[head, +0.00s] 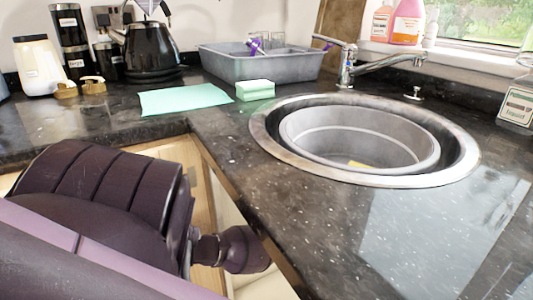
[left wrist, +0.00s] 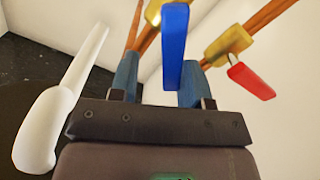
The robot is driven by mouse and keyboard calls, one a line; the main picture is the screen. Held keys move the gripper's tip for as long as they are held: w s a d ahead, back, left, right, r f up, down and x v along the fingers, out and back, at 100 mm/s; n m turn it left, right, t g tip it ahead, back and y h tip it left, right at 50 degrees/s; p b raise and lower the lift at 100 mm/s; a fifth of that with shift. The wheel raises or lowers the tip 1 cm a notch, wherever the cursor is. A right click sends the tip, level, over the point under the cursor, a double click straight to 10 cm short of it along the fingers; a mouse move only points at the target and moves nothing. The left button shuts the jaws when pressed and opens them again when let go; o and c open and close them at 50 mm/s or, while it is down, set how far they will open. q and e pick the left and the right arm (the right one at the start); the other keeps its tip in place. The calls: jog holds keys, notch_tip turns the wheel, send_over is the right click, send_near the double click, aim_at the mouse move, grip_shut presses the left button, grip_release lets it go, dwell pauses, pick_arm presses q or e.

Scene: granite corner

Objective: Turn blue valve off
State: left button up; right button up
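The blue valve handle (left wrist: 175,45) shows in the left wrist view as a long flat lever on a brass valve body (left wrist: 153,13) on a copper pipe. My left gripper (left wrist: 160,82) has its two blue fingers apart. The lower end of the blue lever reaches between them, nearer the right finger, with a clear gap to the left finger. Whether the right finger touches it I cannot tell. In the head view my arm goes down past the counter's front edge, and the valve and gripper are hidden there. My right gripper is not in view.
A red-handled valve (left wrist: 250,80) on a second copper pipe sits close on the right. A white rod-like object with a thick end (left wrist: 38,130) stands on the left. Above are the dark granite counter (head: 300,235), the sink (head: 262,135) and a grey basin (head: 235,68).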

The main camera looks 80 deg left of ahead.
pick_arm(q)
jog(key=shift+w+d+r+m, duration=0.1)
jog(key=shift+d+r+m, duration=0.1)
jog(key=shift+m, duration=0.2)
jog(key=p+v, duration=0.4)
jog(key=v, duration=0.7)
jog(key=s+a+f+m+g+y, duration=0.1)
jog(key=s+a+f+m+g, duration=0.2)
jog(key=f+g, duration=0.4)
jog(key=s+a+f+m+g+y, duration=0.2)
jog(key=s+a+f+m+g, duration=0.1)
jog(key=f+g, duration=0.4)
jog(key=shift+s+m, duration=0.6)
jog(key=shift+s, duration=0.75)
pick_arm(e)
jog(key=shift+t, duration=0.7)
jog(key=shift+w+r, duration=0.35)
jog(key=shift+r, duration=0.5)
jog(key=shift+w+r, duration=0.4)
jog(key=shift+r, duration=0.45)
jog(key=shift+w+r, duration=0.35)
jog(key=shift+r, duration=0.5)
pick_arm(q)
jog(key=shift+a+f, duration=0.1)
